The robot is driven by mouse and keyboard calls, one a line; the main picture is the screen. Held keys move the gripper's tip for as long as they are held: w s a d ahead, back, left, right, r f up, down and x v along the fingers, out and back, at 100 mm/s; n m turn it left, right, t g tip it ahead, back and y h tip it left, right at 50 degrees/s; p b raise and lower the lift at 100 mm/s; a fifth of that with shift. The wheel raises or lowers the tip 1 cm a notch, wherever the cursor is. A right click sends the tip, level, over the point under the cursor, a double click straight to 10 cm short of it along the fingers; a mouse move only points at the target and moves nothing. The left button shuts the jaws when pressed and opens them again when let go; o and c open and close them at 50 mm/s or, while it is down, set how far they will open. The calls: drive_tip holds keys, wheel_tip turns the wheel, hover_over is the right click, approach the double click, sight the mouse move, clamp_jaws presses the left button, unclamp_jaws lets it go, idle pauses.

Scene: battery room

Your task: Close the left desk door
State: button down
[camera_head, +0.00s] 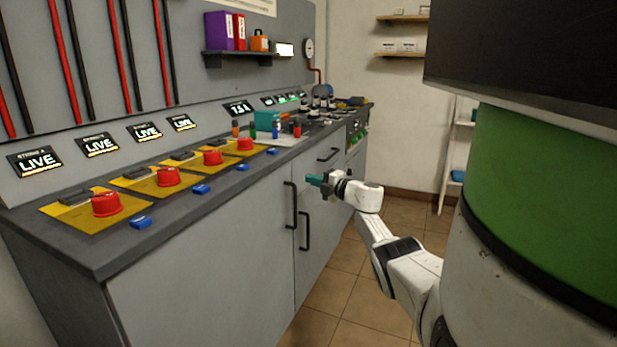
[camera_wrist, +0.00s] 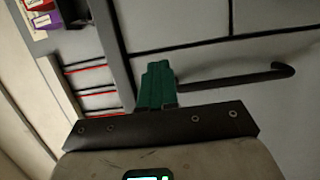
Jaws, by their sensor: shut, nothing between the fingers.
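The left desk door (camera_head: 200,243) is a wide grey panel below the red-knob end of the desk. It appears flush with the desk front, with no clear gap at its edge. Its dark bar handle (camera_head: 291,205) stands upright near its right edge. The right desk door (camera_head: 322,228) is beside it with its own dark handle (camera_head: 304,231). My gripper (camera_head: 316,181) is in front of the desk, just below the top edge and right of the left door's handle. In the wrist view, its green fingers (camera_wrist: 157,85) are together and empty, near a dark bar handle (camera_wrist: 235,80); I cannot tell which one.
The desk top (camera_head: 70,232) holds several red knobs on yellow plates and blue pieces along its front edge. A drawer handle (camera_head: 327,155) is close to my gripper. A wall shelf (camera_head: 238,57) holds binders. Tiled floor (camera_head: 365,300) lies clear before the doors.

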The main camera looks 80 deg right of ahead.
drive_tip(key=s+a+p, duration=0.2)
drive_tip(key=s, duration=0.6)
